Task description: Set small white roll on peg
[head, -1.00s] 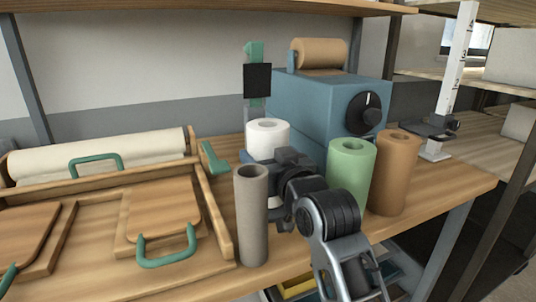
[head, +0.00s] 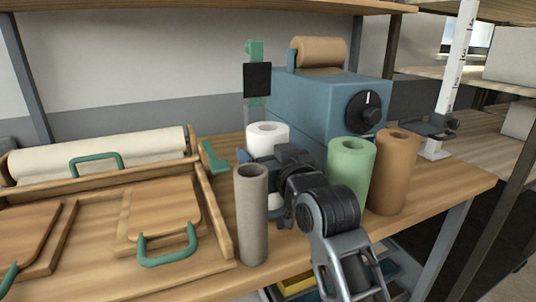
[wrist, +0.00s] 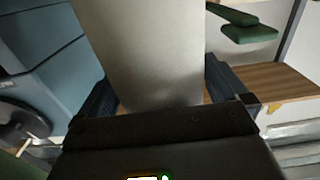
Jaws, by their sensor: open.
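The small white roll (head: 268,137) stands upright on the wooden table in front of the blue machine, its top hole showing. My gripper (head: 268,160) is at the roll's near side, and the wrist hides much of its lower part. In the wrist view, the pale roll (wrist: 150,50) fills the space between my gripper's two dark fingers (wrist: 160,92). The fingers are open on either side of it, and gaps show beside it. I cannot clearly make out a bare peg.
A grey roll (head: 251,215) stands close to my wrist on the left. A green roll (head: 350,172) and a brown roll (head: 393,172) stand to the right. The blue machine (head: 325,105) is behind. A wooden tray (head: 215,205) takes up the left side.

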